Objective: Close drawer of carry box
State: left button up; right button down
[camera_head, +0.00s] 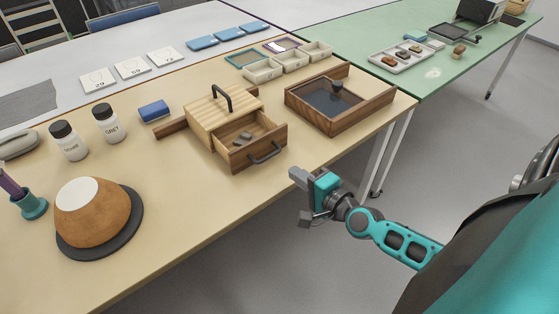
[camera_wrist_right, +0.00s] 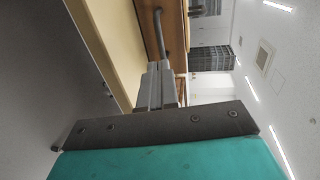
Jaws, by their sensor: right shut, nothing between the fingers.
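The wooden carry box (camera_head: 215,120) stands on the tan table with a black carrying handle on top. Its drawer (camera_head: 255,153) is pulled out towards the table's front edge, with a few dark grey sherds (camera_head: 242,138) inside. The drawer has a dark bar handle (camera_head: 265,153), which also shows in the right wrist view (camera_wrist_right: 161,33). My right gripper (camera_head: 299,176) is in front and to the right of the drawer, past the table edge, apart from the handle. Its fingers are shut and empty in the right wrist view (camera_wrist_right: 157,84). My left gripper is out of view.
A wooden tray with a dark screen (camera_head: 330,103) stands right of the box. A brown pot (camera_head: 92,212) on a dark disc, two white bottles (camera_head: 68,140) and a blue block (camera_head: 154,110) are to the left. The table's front between pot and drawer is clear.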

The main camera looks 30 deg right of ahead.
send_near(262, 145)
jog(key=shift+w+a+f, duration=0.1)
jog(key=shift+w+f, duration=0.7)
jog(key=shift+f, duration=0.35)
jog(key=shift+w+f, duration=0.1)
jog(key=shift+w, duration=0.35)
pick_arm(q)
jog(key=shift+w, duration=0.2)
pick_arm(e)
jog(key=shift+w, duration=0.1)
jog(key=x, duration=0.3)
jog(key=r+b+x, duration=0.1)
jog(key=x, duration=0.5)
jog(key=shift+w+r+b, duration=0.35)
jog(key=shift+w+r, duration=0.05)
jog(key=shift+w, duration=0.35)
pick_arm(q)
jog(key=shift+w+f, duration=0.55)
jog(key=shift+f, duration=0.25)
pick_arm(e)
jog(key=shift+r, duration=0.25)
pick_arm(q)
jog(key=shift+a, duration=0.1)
pick_arm(e)
jog(key=shift+w, duration=0.1)
